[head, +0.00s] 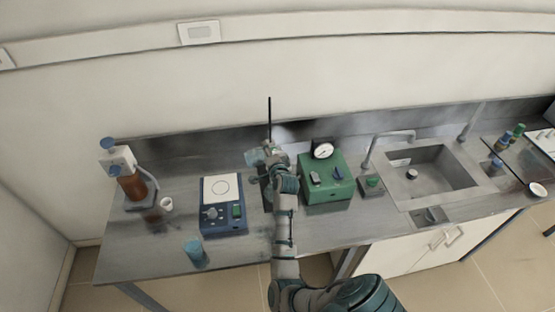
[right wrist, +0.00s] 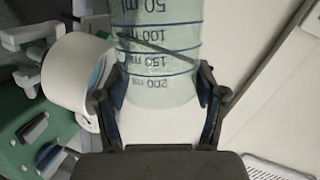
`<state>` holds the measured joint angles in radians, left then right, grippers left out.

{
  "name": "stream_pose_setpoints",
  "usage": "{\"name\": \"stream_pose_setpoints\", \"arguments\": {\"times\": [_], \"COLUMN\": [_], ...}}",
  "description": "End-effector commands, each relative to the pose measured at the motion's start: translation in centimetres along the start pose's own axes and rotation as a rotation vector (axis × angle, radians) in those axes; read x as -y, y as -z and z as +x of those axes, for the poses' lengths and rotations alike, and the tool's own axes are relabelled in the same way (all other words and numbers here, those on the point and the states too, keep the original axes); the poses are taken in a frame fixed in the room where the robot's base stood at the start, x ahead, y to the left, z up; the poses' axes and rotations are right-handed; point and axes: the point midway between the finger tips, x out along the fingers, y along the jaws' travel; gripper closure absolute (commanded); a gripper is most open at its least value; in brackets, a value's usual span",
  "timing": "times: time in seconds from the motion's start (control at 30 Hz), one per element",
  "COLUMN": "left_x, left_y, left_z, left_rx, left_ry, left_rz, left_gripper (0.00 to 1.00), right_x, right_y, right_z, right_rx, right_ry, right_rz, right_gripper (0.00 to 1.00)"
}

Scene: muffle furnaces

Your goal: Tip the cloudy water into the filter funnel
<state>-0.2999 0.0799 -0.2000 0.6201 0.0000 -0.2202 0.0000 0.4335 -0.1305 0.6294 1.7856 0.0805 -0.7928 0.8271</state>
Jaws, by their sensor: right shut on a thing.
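My right gripper (head: 262,165) reaches over the bench near the back wall. In the right wrist view my right gripper (right wrist: 160,105) is shut around a clear, greenish graduated beaker (right wrist: 158,60) with dark volume marks. The beaker shows as a small pale blue shape (head: 254,157) in the head view. I cannot tell its tilt or how much cloudy water is in it. A white, round-mouthed vessel, seemingly the filter funnel (right wrist: 68,72), stands left of the beaker in the wrist view; my arm mostly hides that area in the head view. My left gripper is not in view.
A green box (head: 327,180) with a gauge (head: 323,149) stands right of my arm. A blue stirrer-like device (head: 223,207) is left of it, with a blue cup (head: 195,253) in front. A thin black rod (head: 269,112) rises behind my gripper. The sink (head: 432,174) is farther right.

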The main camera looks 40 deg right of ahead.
Motion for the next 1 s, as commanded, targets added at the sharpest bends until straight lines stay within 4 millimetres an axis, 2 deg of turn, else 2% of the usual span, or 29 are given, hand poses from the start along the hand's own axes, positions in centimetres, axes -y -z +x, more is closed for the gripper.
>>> {"name": "stream_pose_setpoints", "arguments": {"times": [0.3,0.5,0.83,1.0], "left_x": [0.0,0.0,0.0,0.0], "left_y": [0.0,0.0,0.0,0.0], "left_z": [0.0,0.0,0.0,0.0], "left_rx": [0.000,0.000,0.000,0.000], "left_ry": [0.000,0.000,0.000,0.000], "left_rz": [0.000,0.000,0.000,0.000], "left_gripper": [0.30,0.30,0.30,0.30], "right_x": [0.0,-0.4,-0.5,-0.8], "right_y": [-0.2,-1.2,-1.4,-2.8], "right_z": [-0.1,0.3,0.3,0.6], "right_rx": [-0.011,-0.063,-0.077,-0.113], "right_ry": [-0.011,-0.066,-0.079,-0.117], "right_rz": [-0.054,-0.323,-0.388,-0.575], "right_gripper": [1.00,1.00,1.00,1.00]}}
